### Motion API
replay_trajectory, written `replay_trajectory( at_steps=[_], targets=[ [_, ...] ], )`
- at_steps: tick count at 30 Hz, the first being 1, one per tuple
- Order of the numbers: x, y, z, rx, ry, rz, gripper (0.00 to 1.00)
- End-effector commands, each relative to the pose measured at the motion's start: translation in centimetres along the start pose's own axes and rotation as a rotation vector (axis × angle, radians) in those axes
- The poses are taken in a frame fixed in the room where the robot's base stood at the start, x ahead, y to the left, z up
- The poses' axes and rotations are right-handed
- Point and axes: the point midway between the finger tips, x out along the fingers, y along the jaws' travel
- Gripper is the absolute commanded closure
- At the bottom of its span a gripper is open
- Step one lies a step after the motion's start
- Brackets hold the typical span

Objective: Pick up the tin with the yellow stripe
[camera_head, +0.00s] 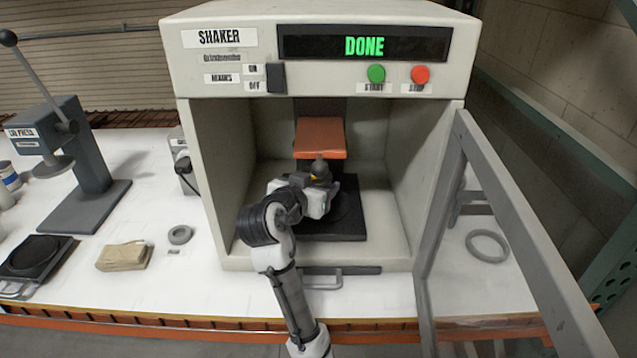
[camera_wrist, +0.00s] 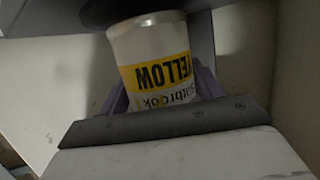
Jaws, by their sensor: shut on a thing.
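The tin with the yellow stripe (camera_wrist: 155,70) shows in the wrist view, white with a yellow band reading YELLOW, upside down in the picture. My gripper (camera_wrist: 160,100) is shut on it, with purple-grey fingers on both sides. In the head view my gripper (camera_head: 318,185) is inside the open shaker, below the orange clamp plate (camera_head: 320,138). The tin is mostly hidden there behind my wrist; a small bit of yellow shows. I cannot tell whether the tin touches the dark base plate (camera_head: 345,225).
The shaker (camera_head: 205,170) reads DONE. Its framed door (camera_head: 520,230) stands open on the right. A lid press (camera_head: 85,160) stands at left. A tan block (camera_head: 124,256), a grey ring (camera_head: 180,235) and another ring (camera_head: 487,246) lie on the white table (camera_head: 190,290).

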Motion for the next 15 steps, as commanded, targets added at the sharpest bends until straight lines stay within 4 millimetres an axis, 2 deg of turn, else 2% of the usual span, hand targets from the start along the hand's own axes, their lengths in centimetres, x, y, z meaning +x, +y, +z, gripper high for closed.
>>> replay_trajectory(
  at_steps=[15],
  targets=[
    [-6.1,-0.1,2.0,0.001,0.003,-0.003,0.69]
  ],
)
